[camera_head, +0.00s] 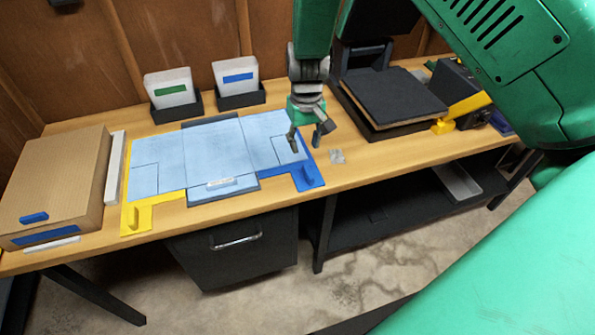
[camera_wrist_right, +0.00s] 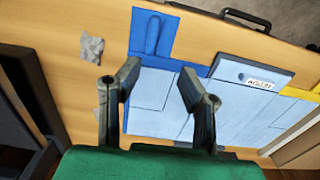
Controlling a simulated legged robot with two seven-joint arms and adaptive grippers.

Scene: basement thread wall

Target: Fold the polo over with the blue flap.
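The light-blue polo (camera_head: 218,150) lies spread flat on a folding board. The board has a yellow flap (camera_head: 137,218) at left, a dark grey middle (camera_head: 212,194) and a blue flap (camera_head: 308,178) at right, with a raised blue tab near its front corner. In the right wrist view the blue flap (camera_wrist_right: 152,35) lies beyond my fingers, with the polo (camera_wrist_right: 165,90) beside it. My right gripper (camera_head: 307,138) is open and empty, over the right edge of the board by the blue flap. Whether it touches is unclear. My left gripper is not in view.
A small grey scrap (camera_head: 337,156) lies on the table right of the board. A cardboard box (camera_head: 62,185) stands at left, and two labelled trays (camera_head: 238,100) stand behind. A black press (camera_head: 390,97) is at right. Wood between board and press is mostly clear.

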